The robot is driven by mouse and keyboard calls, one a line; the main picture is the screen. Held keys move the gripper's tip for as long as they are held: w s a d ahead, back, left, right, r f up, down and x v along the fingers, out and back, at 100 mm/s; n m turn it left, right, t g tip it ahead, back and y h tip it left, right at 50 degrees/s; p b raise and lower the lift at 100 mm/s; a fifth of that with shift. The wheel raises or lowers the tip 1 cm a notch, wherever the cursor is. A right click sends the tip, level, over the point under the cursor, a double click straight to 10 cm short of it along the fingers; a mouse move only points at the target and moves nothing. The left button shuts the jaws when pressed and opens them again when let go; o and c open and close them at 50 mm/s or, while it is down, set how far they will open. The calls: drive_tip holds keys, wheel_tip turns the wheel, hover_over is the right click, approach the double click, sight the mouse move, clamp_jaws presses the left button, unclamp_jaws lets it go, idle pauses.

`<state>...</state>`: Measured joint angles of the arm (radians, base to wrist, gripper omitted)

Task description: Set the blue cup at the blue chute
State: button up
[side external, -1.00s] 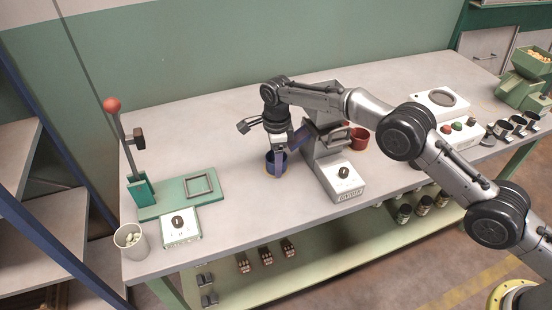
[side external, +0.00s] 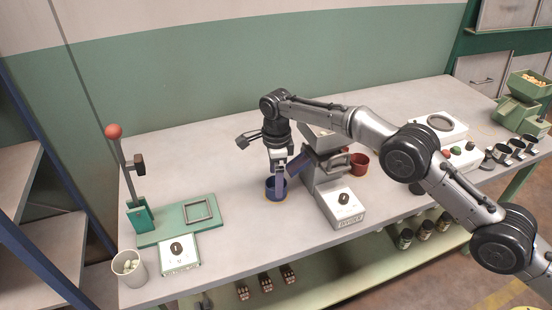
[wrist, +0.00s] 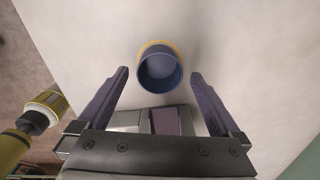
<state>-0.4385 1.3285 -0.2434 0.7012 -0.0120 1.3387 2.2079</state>
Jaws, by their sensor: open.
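The blue cup (side external: 276,190), with a yellowish band at its base, stands upright on the bench just left of the divider machine. The blue chute (side external: 300,164) slopes down from the machine's left side toward the cup. My gripper (side external: 280,184) is open just above the cup. In the wrist view, the open fingers of my gripper (wrist: 158,74) flank the cup (wrist: 160,70), with a gap on each side. The cup looks empty inside. Whether its mouth lies exactly under the chute's end is partly hidden by my fingers.
The divider machine (side external: 341,207) stands close on the right, with a red cup (side external: 358,164) beyond it. A green lever press (side external: 142,215) and a white cup of pale pieces (side external: 129,268) are at the left. Open bench lies between press and blue cup.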

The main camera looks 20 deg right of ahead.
wheel_tip(320, 180, up, 8)
drive_tip(key=shift+r, duration=0.25)
drive_tip(key=shift+s+r, duration=0.1)
drive_tip(key=s+d+r+n+t, duration=0.1)
drive_tip(key=s+d+r+n, duration=0.15)
drive_tip(key=d+r, duration=0.4)
drive_tip(key=s+d+r+n, duration=0.1)
drive_tip(key=d+r+n, duration=0.2)
drive_tip(key=r, duration=0.6)
drive_tip(key=s+d+r+n+t, duration=0.2)
drive_tip(key=s+d+r+n, duration=0.2)
drive_tip(key=s+d+r, duration=0.4)
drive_tip(key=s+d+f+n+t, duration=0.1)
drive_tip(key=s+d+n, duration=0.2)
drive_tip(key=s, duration=0.6)
drive_tip(key=s+d+f+n, duration=0.1)
drive_tip(key=s+d+n, duration=0.25)
drive_tip(key=s, duration=0.55)
drive_tip(key=s+d+f+n, duration=0.1)
drive_tip(key=s+f+n, duration=0.1)
drive_tip(key=s+f, duration=0.2)
drive_tip(key=s+d+f+n+t, duration=0.1)
drive_tip(key=s+f, duration=0.3)
drive_tip(key=s, duration=0.4)
drive_tip(key=shift+s+d+n, duration=0.4)
drive_tip(key=shift+d+n, duration=0.2)
drive_tip(key=shift+d, duration=0.05)
drive_tip(key=shift+c, duration=0.3)
